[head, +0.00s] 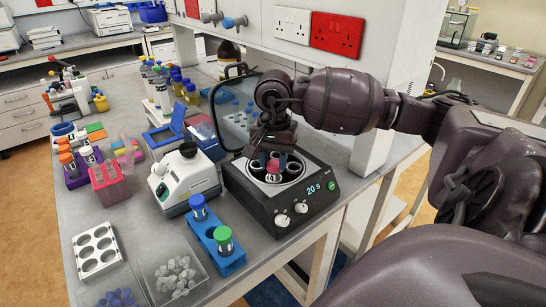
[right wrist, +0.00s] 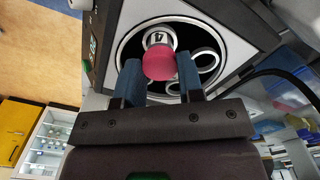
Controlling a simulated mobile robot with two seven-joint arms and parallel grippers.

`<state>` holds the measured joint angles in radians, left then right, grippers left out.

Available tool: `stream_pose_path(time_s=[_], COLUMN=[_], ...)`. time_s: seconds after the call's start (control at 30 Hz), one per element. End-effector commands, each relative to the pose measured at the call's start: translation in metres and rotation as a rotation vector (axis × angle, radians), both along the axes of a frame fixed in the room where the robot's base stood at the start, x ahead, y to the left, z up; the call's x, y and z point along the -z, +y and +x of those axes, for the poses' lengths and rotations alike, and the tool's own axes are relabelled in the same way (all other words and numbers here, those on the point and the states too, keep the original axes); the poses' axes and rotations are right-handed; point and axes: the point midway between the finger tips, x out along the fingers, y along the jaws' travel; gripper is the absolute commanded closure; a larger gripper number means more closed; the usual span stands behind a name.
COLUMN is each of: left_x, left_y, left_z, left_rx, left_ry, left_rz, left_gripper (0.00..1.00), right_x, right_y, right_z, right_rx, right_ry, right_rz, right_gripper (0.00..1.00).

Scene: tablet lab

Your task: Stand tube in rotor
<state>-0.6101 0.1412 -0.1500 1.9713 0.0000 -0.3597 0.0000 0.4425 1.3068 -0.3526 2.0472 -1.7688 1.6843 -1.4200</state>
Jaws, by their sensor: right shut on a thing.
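A tube with a pink-red cap (head: 273,166) and a white label is at the rotor of the black centrifuge (head: 262,206). In the right wrist view the cap (right wrist: 159,63) faces the camera, between the two blue fingers. My right gripper (head: 275,160) points down over the open bowl and is shut on this tube. The rotor (head: 292,168) shows open ring-shaped holes; two empty rings (right wrist: 205,59) show beside the tube in the wrist view. The tube's lower end is hidden, so I cannot tell how deep it sits. My left gripper is not in view.
A blue rack (head: 217,247) with a blue-capped and a green-capped tube stands in front. A white instrument (head: 184,182) is left of the centrifuge. A white holed rack (head: 97,252) and a clear bin (head: 173,276) lie near the front. A shelf post rises behind my right arm.

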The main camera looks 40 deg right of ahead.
Motion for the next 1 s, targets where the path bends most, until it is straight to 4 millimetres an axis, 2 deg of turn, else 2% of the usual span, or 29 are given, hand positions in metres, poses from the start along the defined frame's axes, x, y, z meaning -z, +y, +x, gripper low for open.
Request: stream_pose_path(time_s=[0.43, 0.47, 0.63, 1.0], left_x=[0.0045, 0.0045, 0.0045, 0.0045], left_y=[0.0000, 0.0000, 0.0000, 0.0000], left_z=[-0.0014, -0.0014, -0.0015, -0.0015], left_rx=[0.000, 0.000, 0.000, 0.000], left_ry=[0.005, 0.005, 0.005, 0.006], left_rz=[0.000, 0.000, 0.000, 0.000], left_gripper=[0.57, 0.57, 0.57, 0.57], right_x=[0.0046, 0.0046, 0.0047, 0.0048], right_y=[0.0000, 0.0000, 0.0000, 0.0001], right_z=[-0.0001, 0.0000, 0.0000, -0.0001], right_rx=[0.000, 0.000, 0.000, 0.000], right_ry=[0.000, 0.000, 0.000, 0.000], right_rz=[0.000, 0.000, 0.000, 0.000], right_gripper=[0.83, 0.64, 0.38, 0.35])
